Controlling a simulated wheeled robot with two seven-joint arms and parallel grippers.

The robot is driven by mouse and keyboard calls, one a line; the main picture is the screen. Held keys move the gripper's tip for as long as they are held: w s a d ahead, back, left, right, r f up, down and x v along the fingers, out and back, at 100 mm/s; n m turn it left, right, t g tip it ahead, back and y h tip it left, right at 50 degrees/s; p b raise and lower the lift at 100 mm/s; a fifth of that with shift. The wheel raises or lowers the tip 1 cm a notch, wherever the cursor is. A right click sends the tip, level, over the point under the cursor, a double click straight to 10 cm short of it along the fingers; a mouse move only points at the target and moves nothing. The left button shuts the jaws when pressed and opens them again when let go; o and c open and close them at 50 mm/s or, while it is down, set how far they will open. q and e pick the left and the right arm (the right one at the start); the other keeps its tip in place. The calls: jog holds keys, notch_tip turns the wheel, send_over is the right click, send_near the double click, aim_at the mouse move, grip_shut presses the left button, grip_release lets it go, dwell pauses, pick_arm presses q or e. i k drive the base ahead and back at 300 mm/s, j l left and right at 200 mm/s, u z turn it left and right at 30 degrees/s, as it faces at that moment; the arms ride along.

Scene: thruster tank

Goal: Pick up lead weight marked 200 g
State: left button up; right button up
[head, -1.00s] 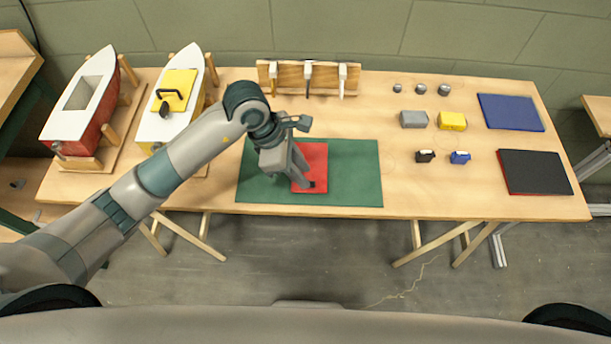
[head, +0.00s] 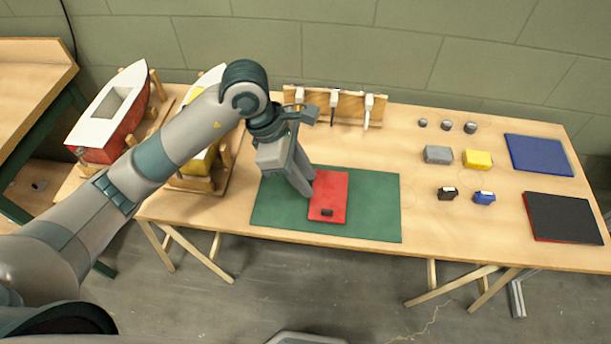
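Three small round grey weights stand in a row at the back right of the table: a left one (head: 422,123), a middle one (head: 445,125) and a right one (head: 470,127). Their markings are too small to read, so I cannot tell which is the 200 g one. My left gripper (head: 309,187) is above the green mat, at the left edge of the red plate, far left of the weights. Its two fingers look apart, with nothing seen between them. My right gripper is not in view.
A small dark block lies on the red plate (head: 331,185) on the green mat (head: 375,205). Grey (head: 438,154) and yellow (head: 477,158) blocks stand in front of the weights. A tool rack (head: 350,109) is behind the mat. Boats stand left, partly behind my arm.

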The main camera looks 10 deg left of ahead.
aim_at(446, 125)
jog(key=i+l+z, duration=0.2)
jog(key=z, duration=0.2)
jog(key=i+l+z, duration=0.1)
jog(key=i+z, duration=0.35)
jog(key=z, duration=0.3)
